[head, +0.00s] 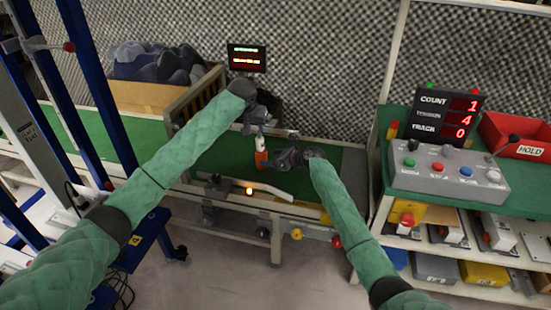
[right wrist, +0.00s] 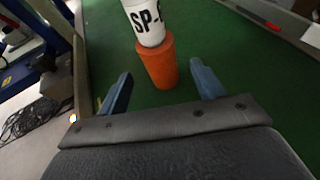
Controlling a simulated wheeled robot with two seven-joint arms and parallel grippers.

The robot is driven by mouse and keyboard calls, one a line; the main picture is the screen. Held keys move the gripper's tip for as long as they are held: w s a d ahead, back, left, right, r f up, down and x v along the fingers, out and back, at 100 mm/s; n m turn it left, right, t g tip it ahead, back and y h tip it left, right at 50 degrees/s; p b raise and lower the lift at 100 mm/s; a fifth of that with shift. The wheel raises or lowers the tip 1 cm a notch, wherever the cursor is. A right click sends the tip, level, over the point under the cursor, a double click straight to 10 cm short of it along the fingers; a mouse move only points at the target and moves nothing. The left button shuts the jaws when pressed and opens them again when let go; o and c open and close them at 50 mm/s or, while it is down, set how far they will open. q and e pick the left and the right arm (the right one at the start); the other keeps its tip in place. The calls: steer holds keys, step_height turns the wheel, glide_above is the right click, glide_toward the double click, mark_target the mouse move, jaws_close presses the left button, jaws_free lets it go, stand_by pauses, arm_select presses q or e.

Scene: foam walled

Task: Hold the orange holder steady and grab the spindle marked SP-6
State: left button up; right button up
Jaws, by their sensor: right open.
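The orange holder (head: 261,159) stands upright on the green bench top. The white spindle (head: 260,143) sits in its top; in the right wrist view, the spindle (right wrist: 146,22) shows "SP-" and a cut-off character. My right gripper (head: 272,160) is open, low beside the holder. In the right wrist view its two blue fingers are spread either side of the orange holder (right wrist: 157,65), with gaps on both sides. My left gripper (head: 264,122) is above the spindle, apparently apart from it; its jaws are too small and dark to read.
The green bench top (right wrist: 240,60) around the holder is mostly clear. A pale curved bar (head: 265,190) runs along its front edge. A slatted rail (head: 195,95) stands behind left, near my left arm. A control box (head: 450,175) is on the right bench.

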mark_target(266, 157)
steer(key=shift+x, duration=3.1)
steer(key=c, duration=1.1)
